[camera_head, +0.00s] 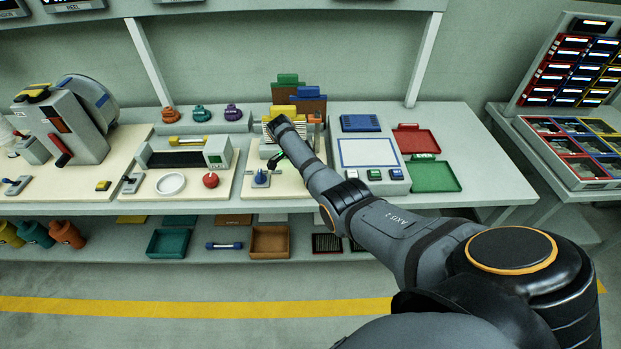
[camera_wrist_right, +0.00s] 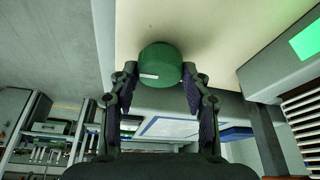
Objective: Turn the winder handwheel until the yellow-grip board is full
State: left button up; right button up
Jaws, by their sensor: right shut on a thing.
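A green round knob (camera_wrist_right: 160,65) with a white mark, which looks like the winder's handwheel, sits between the fingers of my right gripper (camera_wrist_right: 158,90) in the right wrist view. The fingers are shut on its sides. In the head view my right arm reaches over the middle station, and a bit of green (camera_head: 276,161) shows by the right gripper. The yellow-grip board (camera_head: 284,111) stands behind the arm's end, in front of boards with green (camera_head: 288,79) and blue (camera_head: 308,91) grips. How full it is cannot be told; the arm hides part of the winder. My left gripper is not in view.
A red mushroom button (camera_head: 211,180) and white dish (camera_head: 171,183) lie to the left. To the right are a panel with buttons (camera_head: 369,152) and red (camera_head: 416,140) and green (camera_head: 435,177) trays.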

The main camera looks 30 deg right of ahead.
jog(key=shift+m, duration=0.4)
jog(key=shift+b, duration=0.3)
jog(key=o, duration=1.2)
jog(key=shift+c, duration=0.2)
jog(key=v, duration=1.2)
jog(key=shift+w, duration=0.2)
jog(key=shift+d, duration=0.1)
